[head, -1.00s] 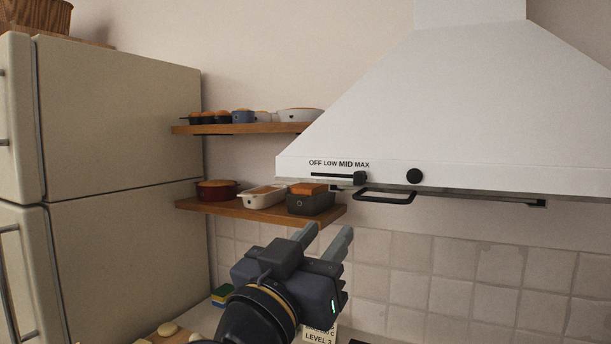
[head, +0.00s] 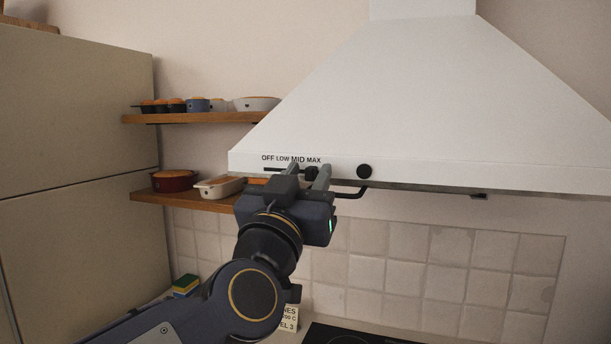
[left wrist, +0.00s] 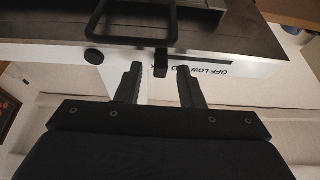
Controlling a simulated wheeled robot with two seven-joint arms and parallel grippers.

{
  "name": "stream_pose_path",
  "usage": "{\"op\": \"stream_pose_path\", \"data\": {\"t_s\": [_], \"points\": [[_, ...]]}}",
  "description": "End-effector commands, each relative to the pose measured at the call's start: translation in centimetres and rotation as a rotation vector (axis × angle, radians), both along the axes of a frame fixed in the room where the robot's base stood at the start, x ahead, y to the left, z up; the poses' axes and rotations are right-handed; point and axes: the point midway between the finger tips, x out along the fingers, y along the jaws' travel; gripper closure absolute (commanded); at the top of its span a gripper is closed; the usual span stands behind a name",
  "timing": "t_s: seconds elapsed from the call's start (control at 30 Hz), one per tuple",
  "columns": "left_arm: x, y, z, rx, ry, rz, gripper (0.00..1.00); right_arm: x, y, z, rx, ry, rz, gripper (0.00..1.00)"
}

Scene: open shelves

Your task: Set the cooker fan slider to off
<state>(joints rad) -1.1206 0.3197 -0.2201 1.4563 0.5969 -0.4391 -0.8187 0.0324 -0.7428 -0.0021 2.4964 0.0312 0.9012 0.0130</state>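The white cooker hood (head: 420,110) has a fan slider at its lower front left, under the labels OFF, LOW, MID, MAX. The black slider knob (head: 311,174) sits toward the right end of its slot, below MID and MAX; MID looks larger and bolder. My left gripper (head: 308,170) is open, raised to the hood's front edge with its fingers on either side of the knob. In the left wrist view, which is upside down, the knob (left wrist: 160,62) shows between the two open fingertips (left wrist: 158,70), with gaps both sides. My right gripper is out of view.
A round black knob (head: 364,171) is right of the slider. A black rail handle (head: 350,194) hangs under the hood edge. Wooden shelves (head: 190,118) with baking dishes are at left, beside the fridge (head: 70,130). A hob (head: 345,335) is below.

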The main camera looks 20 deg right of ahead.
Motion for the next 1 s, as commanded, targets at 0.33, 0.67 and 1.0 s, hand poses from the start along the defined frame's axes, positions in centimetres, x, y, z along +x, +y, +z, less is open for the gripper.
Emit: {"op": "stream_pose_path", "data": {"t_s": [0.33,0.67,1.0], "points": [[0.0,0.0,0.0,0.0,0.0,0.0,0.99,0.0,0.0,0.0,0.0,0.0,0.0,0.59],[0.2,0.4,-0.1,-0.001,0.001,0.001,1.0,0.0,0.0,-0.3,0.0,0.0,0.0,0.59],[3.9,5.9,-0.3,-0.004,-0.002,0.003,1.0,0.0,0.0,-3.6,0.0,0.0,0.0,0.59]]}}
